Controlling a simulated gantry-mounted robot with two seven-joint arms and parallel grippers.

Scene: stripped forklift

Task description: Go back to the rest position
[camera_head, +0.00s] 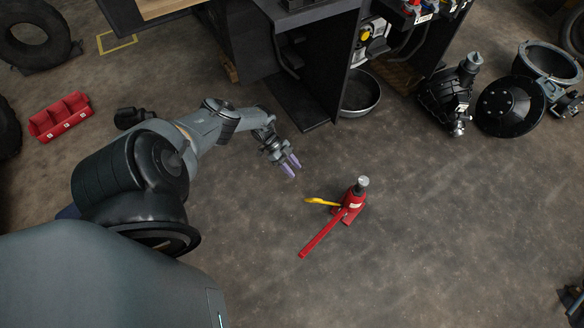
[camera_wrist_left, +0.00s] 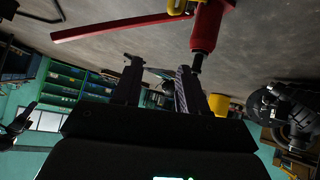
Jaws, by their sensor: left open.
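My left gripper (camera_head: 290,166) is open and empty above the floor in the head view, with its purple-tipped fingers pointing down and right. A red bottle jack (camera_head: 354,203) with a long red handle (camera_head: 322,235) and a yellow part (camera_head: 322,202) stands on the floor right of and below the gripper in the picture, apart from it. In the left wrist view, the gripper's two fingers (camera_wrist_left: 158,85) are spread with nothing between them. The red jack (camera_wrist_left: 207,28) shows beyond them at the top. My right gripper is in neither view.
A dark workbench (camera_head: 305,75) stands above the gripper in the picture, with a round black basin (camera_head: 360,94) beside it. Dark machine parts (camera_head: 510,106) lie at the upper right. A red bin (camera_head: 60,117) and a tyre (camera_head: 35,35) are at the left. The floor at lower right is mostly clear.

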